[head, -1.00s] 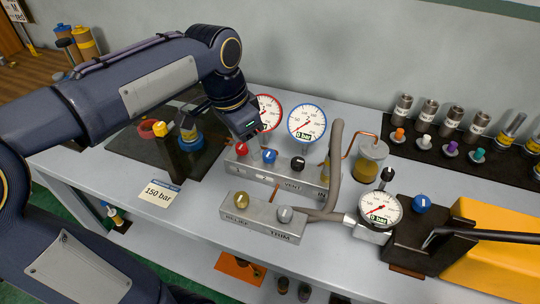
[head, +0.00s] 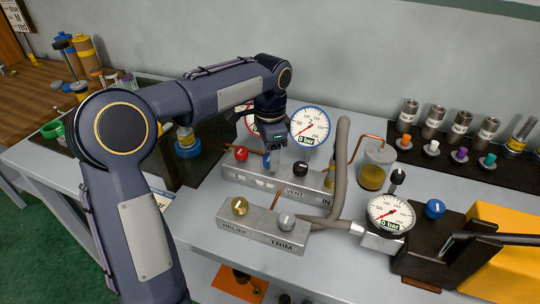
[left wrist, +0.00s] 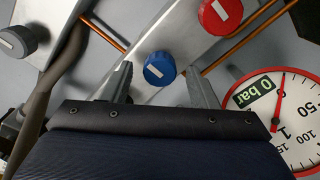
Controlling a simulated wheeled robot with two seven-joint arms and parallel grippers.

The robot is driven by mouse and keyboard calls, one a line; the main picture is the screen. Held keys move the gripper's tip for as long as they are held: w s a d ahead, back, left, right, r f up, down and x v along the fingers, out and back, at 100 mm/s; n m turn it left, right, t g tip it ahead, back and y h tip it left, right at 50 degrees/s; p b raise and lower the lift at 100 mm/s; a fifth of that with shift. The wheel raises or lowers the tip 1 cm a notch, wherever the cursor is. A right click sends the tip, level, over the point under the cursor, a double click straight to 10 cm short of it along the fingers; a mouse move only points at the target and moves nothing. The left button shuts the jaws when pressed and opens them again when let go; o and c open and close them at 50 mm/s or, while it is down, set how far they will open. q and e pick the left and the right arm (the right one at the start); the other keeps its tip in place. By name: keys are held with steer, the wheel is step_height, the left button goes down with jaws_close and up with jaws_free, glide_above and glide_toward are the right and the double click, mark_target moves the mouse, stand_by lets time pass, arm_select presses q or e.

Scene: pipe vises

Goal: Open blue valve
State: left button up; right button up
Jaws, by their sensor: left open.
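The blue valve knob (left wrist: 160,68) sits on the grey manifold block (left wrist: 130,95), with a white line on its face. In the left wrist view it appears between the tips of my open left gripper (left wrist: 160,74), with space on both sides; I cannot tell whether the tips reach around it. In the head view, my left gripper (head: 275,158) is over the manifold and mostly hides this knob. The red knob (head: 241,153) is left of it and the black knob (head: 300,168) right. My right gripper is not in view.
Behind the manifold are a red-rimmed gauge (left wrist: 275,108), partly hidden in the head view, and a blue-rimmed gauge (head: 309,126) reading 0 bar. A block with brass and grey knobs (head: 262,228) stands in front. A hose (head: 340,175) rises at the right. Another blue knob (head: 435,208) is farther right.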

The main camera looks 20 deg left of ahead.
arm_select(q)
steer(key=shift+f, duration=0.3)
steer(key=c, duration=1)
